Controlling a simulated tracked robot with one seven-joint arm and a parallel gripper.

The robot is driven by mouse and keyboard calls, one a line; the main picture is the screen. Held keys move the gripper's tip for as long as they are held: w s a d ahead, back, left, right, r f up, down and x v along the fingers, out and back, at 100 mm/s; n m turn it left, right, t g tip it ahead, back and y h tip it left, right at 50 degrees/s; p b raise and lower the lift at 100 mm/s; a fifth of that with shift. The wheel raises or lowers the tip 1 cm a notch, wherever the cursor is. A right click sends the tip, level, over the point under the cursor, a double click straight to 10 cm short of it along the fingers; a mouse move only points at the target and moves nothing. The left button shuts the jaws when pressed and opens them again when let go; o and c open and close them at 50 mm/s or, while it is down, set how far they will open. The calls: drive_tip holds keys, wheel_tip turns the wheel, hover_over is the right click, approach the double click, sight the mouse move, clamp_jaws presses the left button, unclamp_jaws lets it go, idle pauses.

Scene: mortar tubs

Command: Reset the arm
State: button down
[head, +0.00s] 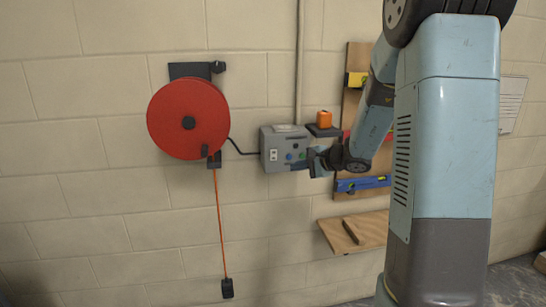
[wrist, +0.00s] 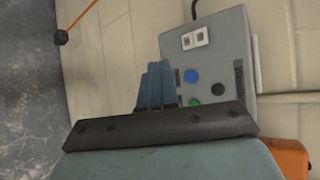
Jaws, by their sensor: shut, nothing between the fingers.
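My arm reaches from the right toward a grey control box (head: 276,160) on the block wall. My gripper (head: 311,160) is at the box's right edge in the head view; I cannot tell whether it touches the box. In the wrist view my gripper (wrist: 155,68) has its blue fingers together with nothing between them. They overlap the edge of the grey box (wrist: 222,50). A blue button (wrist: 192,76), a green button (wrist: 194,102) and a white switch (wrist: 195,38) show on its face. My gripper's dark mount hides the box's lower part.
A red reel (head: 175,115) hangs left of the box, with an orange cord (head: 221,230) ending in a dark block (head: 227,288). An orange item (head: 324,118) sits on a small dark shelf just above my gripper. A tool board with a blue level (head: 362,184) and a wooden shelf (head: 372,228) are close behind my arm.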

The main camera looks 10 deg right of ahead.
drive_tip(key=s+a+r+n+g+h, duration=0.15)
drive_tip(key=s+a+r+n, duration=0.25)
drive_tip(key=s, duration=0.5)
drive_tip(key=s+a+r+n+g+y, duration=0.1)
drive_tip(key=s+a+r+n+g, duration=0.25)
drive_tip(key=s, duration=0.55)
drive_tip(key=s+d+r+n+h, duration=0.1)
drive_tip(key=s+d+n+h, duration=0.2)
drive_tip(key=s, duration=0.5)
drive_tip(key=s+d+r+n+h, duration=0.2)
drive_tip(key=s+h, duration=0.3)
drive_tip(key=s, duration=0.3)
drive_tip(key=shift+s+d+n+t, duration=0.35)
drive_tip(key=shift+d+n, duration=0.2)
drive_tip(key=shift+d, duration=0.3)
